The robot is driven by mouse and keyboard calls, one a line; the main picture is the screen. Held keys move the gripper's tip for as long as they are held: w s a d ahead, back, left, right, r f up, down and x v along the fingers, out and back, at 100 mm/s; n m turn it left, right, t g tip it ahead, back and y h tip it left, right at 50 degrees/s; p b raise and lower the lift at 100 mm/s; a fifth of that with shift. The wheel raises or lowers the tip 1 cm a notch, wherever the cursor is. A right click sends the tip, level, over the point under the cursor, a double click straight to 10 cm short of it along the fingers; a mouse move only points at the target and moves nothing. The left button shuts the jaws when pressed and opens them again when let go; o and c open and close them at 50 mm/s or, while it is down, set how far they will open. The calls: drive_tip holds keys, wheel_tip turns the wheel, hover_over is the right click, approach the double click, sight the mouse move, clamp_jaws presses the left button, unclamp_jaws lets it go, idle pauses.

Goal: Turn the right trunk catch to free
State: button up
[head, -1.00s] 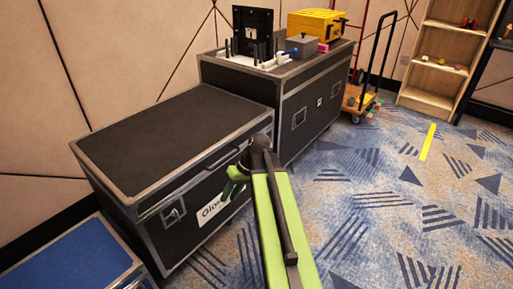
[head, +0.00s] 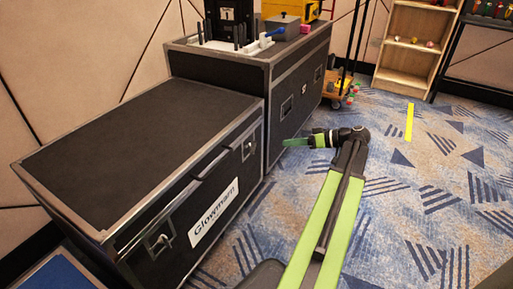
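The trunk (head: 130,140) is a long black case with metal edges and a white label on its front. Its right catch (head: 249,148) is a small metal fitting near the right end of the front, under the lid edge. The catch is too small to tell how it is turned. A second catch (head: 160,244) sits near the left end of the front. My gripper (head: 286,142) points left toward the right catch, with a gap between them in the picture. Its green fingers show side-on, so I cannot tell whether they are apart; I see nothing held.
A taller black case (head: 290,95) stands just beyond the trunk's right end, with a grey box (head: 283,25) and other items on top. A blue-topped case (head: 58,275) is at the lower left. The patterned carpet (head: 400,200) to the right is open.

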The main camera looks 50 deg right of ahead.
sight(252, 147)
drive_tip(key=b+x, duration=0.4)
drive_tip(key=x, duration=1)
drive_tip(key=shift+w, duration=0.2)
drive_tip(key=shift+a+f, duration=0.1)
clamp_jaws()
